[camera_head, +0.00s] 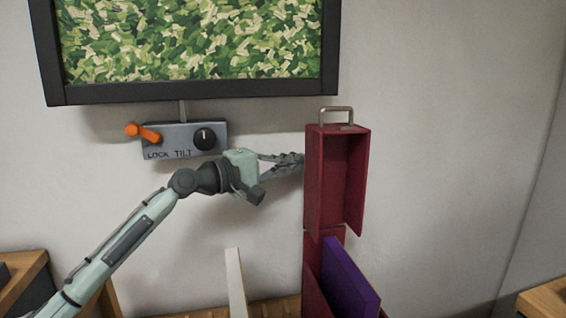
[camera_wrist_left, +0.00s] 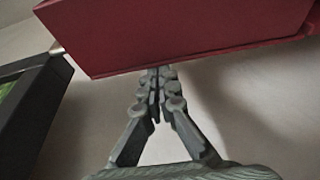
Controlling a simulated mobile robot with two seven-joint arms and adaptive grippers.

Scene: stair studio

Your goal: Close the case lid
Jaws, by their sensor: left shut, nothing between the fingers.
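The dark red case lid (camera_head: 338,180) stands open and upright on the case, its hollow side turned to the right and a metal handle (camera_head: 337,111) on top. The red case body (camera_head: 313,275) is below it, with a purple flat item (camera_head: 348,275) standing in it. My left gripper (camera_head: 299,163) is shut and empty, its fingertips at the left, outer side of the lid. I cannot tell whether they touch it. In the left wrist view the shut fingers (camera_wrist_left: 158,82) point at the red lid (camera_wrist_left: 180,30), which hides their tips. My right gripper is not in view.
A grey box (camera_head: 183,138) marked LOCK and TILT, with an orange lever (camera_head: 142,133) and a black knob (camera_head: 204,138), is on the wall under a framed green panel (camera_head: 190,45). A white upright board (camera_head: 236,283) stands left of the case. Right of the lid there is free room.

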